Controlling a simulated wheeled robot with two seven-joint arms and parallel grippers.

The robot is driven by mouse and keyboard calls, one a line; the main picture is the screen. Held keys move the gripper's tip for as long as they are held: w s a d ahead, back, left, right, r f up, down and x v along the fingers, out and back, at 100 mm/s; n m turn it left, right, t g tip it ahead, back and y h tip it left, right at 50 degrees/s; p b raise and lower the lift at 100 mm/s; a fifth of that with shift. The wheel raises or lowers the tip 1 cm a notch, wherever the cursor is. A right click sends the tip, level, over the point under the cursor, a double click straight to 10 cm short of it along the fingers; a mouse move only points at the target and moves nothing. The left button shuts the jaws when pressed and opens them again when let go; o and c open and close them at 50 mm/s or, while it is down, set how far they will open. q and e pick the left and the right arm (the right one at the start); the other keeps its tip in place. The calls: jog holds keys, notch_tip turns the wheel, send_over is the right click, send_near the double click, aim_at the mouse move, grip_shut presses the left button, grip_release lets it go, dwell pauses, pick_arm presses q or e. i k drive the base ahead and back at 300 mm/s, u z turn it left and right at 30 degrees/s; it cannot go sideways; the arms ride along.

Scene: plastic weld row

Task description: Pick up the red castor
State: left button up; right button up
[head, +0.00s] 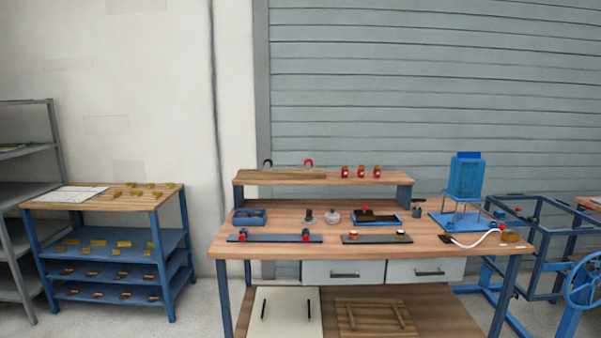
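Several small red things show in the head view, and they are too small for me to tell for sure which is the red castor. A red arched piece (308,163) stands on the raised shelf of the workbench, with a dark arched piece (267,163) to its left. On the bench top, a small red part (305,233) sits at the right end of a blue bar, and another (364,208) is at the black-and-blue tray. Neither of my grippers is in view.
The workbench (290,215) has a raised shelf (330,179) along its back. A blue machine (466,178) with a white hose stands at its right end. A blue-framed rack (110,243) with small parts stands left, with open floor between it and the bench.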

aim_at(308, 163)
jog(key=u, duration=0.35)
jog(key=i, duration=1.45)
jog(key=u, duration=0.25)
